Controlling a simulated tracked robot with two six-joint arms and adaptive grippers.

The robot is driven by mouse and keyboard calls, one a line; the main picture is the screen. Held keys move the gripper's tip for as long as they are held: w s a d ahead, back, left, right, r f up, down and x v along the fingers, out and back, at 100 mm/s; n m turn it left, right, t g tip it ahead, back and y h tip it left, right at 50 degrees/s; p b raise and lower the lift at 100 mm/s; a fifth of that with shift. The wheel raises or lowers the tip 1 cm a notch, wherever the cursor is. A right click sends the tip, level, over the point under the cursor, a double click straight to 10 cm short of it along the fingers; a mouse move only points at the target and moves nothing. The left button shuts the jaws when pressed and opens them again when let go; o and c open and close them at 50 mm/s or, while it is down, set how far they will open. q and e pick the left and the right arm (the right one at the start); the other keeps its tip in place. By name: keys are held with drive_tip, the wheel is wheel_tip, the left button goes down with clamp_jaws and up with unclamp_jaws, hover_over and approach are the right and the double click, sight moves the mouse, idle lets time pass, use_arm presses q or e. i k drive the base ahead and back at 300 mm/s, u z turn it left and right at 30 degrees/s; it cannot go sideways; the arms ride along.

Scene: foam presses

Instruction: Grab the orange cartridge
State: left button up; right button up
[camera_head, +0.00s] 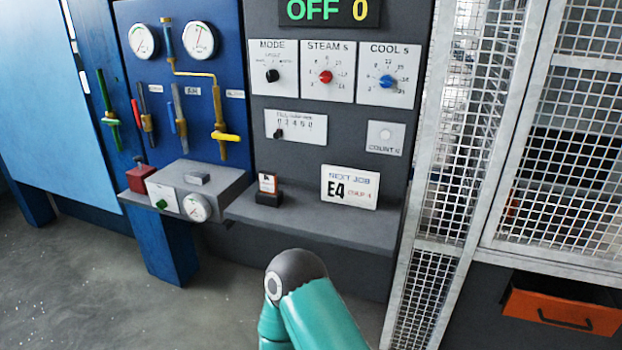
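A small block with an orange part and a white label (267,182) stands upright in a dark holder (268,198) on the grey shelf (310,222), left of the job card. It is small in view, and I cannot tell for certain that it is the orange cartridge. Neither of my grippers is in view. Only a teal link of one of my arms, with a dark grey joint, shows at the bottom middle, below the shelf and apart from the block.
A "NEXT JOB E4" card (349,187) stands on the shelf right of the block. A grey box with a gauge (197,207) and a red block (138,178) are to the left. Mesh guarding (465,120) stands to the right, with an orange drawer (562,306) at lower right.

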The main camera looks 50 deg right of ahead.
sight(268, 180)
drive_tip(key=z, duration=0.4)
drive_tip(key=i, duration=1)
drive_tip(key=z, duration=0.65)
drive_tip(key=k, duration=0.75)
drive_tip(key=z, duration=0.25)
drive_tip(key=i, duration=0.8)
drive_tip(key=u, duration=0.05)
